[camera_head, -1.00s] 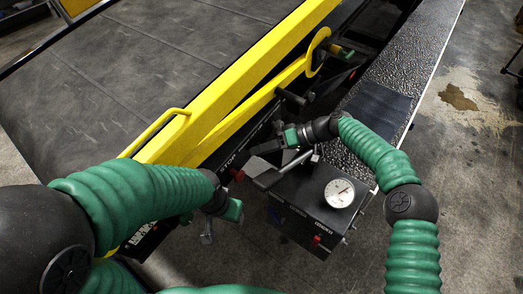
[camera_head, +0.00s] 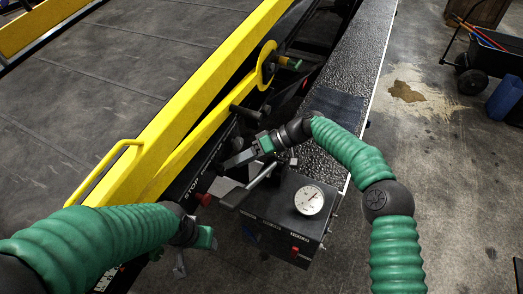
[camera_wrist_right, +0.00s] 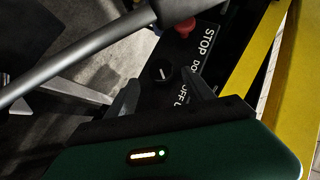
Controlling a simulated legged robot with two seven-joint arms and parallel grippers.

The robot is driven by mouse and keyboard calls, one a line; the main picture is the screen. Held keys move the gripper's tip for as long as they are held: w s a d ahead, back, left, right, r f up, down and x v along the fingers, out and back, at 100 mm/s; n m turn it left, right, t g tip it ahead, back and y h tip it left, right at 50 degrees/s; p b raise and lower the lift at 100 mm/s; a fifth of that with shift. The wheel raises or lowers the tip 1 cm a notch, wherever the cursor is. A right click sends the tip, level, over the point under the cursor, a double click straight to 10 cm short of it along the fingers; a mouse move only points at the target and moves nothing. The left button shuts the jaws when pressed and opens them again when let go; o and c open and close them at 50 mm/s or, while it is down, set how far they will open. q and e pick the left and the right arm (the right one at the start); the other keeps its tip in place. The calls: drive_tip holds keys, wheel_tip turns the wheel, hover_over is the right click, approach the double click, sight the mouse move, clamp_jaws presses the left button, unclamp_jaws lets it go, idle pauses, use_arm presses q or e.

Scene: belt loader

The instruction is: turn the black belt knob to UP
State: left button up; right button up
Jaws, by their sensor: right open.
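The black belt knob (camera_wrist_right: 160,71) shows in the right wrist view on a dark panel, with a small white mark on its face. Beside it are the white words STOP, DO… and OFF, partly cut off by a finger. My right gripper (camera_wrist_right: 161,84) is open, its two dark fingers on either side of the knob in the picture; I cannot tell whether they touch it. In the head view my right gripper (camera_head: 230,163) is over the panel by the yellow rail, and I cannot make out the knob there. My left gripper (camera_head: 203,239) hangs lower left; its jaws are unclear.
A red stop button (camera_wrist_right: 185,27) sits near the knob. A grey lever (camera_head: 245,187) crosses close to my right gripper, above a black box with a white gauge (camera_head: 309,200). The yellow rail (camera_head: 180,110) runs alongside.

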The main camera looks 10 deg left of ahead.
drive_tip(key=v, duration=1.2)
drive_tip(key=shift+d+b, duration=0.35)
drive_tip(key=shift+d, duration=0.05)
drive_tip(key=shift+w, duration=0.15)
